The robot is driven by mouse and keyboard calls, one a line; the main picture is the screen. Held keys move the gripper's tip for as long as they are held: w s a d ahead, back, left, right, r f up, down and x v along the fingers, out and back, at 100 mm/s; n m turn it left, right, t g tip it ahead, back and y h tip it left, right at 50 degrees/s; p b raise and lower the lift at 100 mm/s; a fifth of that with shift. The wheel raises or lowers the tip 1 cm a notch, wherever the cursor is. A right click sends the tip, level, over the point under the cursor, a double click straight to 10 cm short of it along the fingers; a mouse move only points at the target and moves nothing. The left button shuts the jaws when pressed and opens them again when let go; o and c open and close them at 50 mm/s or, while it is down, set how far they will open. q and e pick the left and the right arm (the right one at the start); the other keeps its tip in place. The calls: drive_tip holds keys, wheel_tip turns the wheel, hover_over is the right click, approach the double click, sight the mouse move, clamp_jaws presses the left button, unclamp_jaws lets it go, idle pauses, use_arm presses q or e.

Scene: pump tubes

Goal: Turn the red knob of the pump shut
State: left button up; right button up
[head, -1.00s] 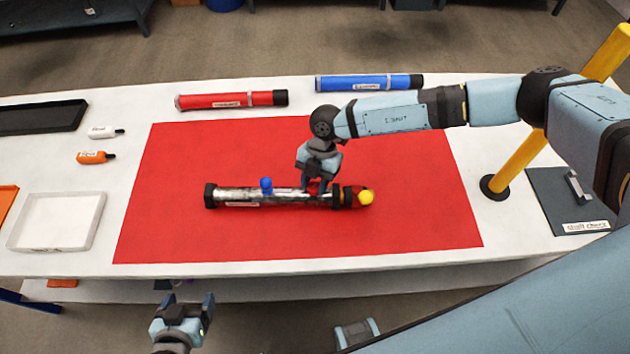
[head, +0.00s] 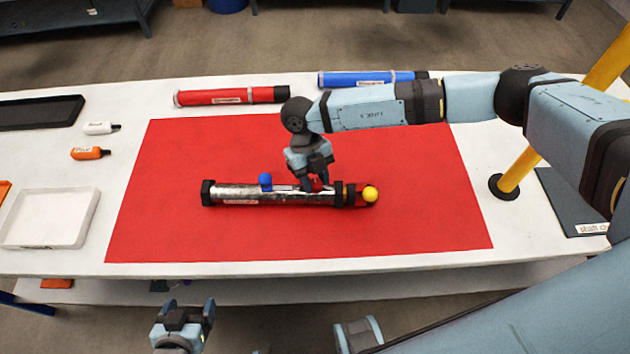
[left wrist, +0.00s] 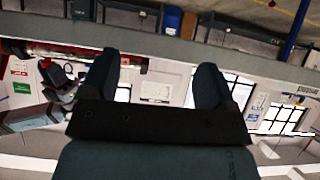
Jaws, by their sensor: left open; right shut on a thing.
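The pump (head: 235,194), a silver tube with black ends, lies across the red mat (head: 420,215). A blue knob (head: 265,179) stands on its left part and a yellow ball (head: 370,194) is at its right end. My right gripper (head: 316,187) is at the pump's top, right of the middle, shut on the red knob (head: 318,185). Only a little red shows there; the fingers hide most of the knob. My left gripper (head: 187,308) is open and empty, in front of the table's near edge. Its spread fingers show in the left wrist view (left wrist: 158,85).
A red tube (head: 225,96) and a blue tube (head: 360,79) lie behind the mat. A white tray (head: 45,245), an orange bottle (head: 90,153) and a white bottle (head: 100,128) are at left. A yellow post (head: 522,165) stands at right. The mat's front is clear.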

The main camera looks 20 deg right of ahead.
drive_tip(key=n+b, duration=0.1)
drive_tip(key=n, duration=0.1)
drive_tip(key=n+h+b, duration=0.1)
drive_tip(key=shift+a+f+n+t, duration=0.1)
drive_tip(key=shift+f+n+t, duration=0.1)
drive_tip(key=shift+n+t, duration=0.2)
drive_tip(key=shift+n+h+b, duration=0.5)
drive_tip(key=shift+n+b, duration=0.4)
drive_tip(key=shift+b, duration=0.05)
drive_tip(key=shift+s+n+t+h+b, duration=0.1)
drive_tip(key=shift+n+t+h+b, duration=0.3)
drive_tip(key=shift+n+b, duration=0.65)
drive_tip(key=shift+r+n+t+b, duration=0.1)
drive_tip(key=shift+n+t+b, duration=0.25)
drive_tip(key=shift+n, duration=0.5)
use_arm(q)
drive_tip(key=shift+n, duration=0.3)
drive_tip(key=f, duration=0.5)
drive_tip(key=shift+w+d+f, duration=0.3)
drive_tip(key=shift+w+f, duration=0.05)
use_arm(e)
drive_tip(key=shift+n, duration=0.4)
drive_tip(key=shift+r, duration=0.1)
drive_tip(key=o, duration=0.9)
use_arm(q)
drive_tip(key=shift+a+f, duration=0.1)
drive_tip(key=shift+a, duration=0.05)
